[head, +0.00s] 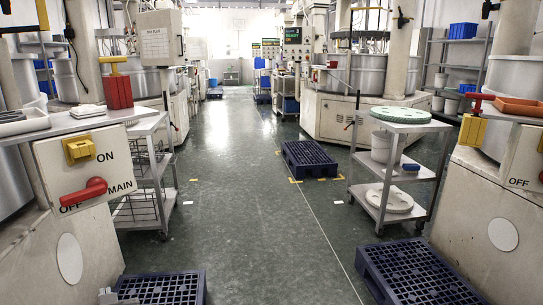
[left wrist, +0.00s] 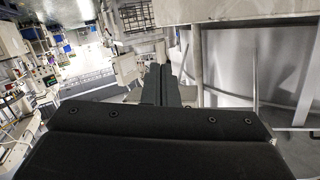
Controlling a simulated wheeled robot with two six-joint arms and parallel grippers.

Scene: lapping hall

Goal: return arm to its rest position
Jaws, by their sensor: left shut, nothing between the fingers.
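My left gripper (left wrist: 161,84) shows in the left wrist view, its two dark fingers pressed together, with nothing held between them. Its wide black body fills the bottom of that view. The fingers point away from the camera, towards the hall's equipment, and nothing is seen in their grasp. In the head view hardly anything of my left arm shows; a small pale piece at the bottom left edge may be part of it. My right gripper is in neither view.
Dark blue pallets lie on the floor at bottom left (head: 165,288), bottom right (head: 415,270) and mid-aisle (head: 311,159). A trolley (head: 415,172) stands right.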

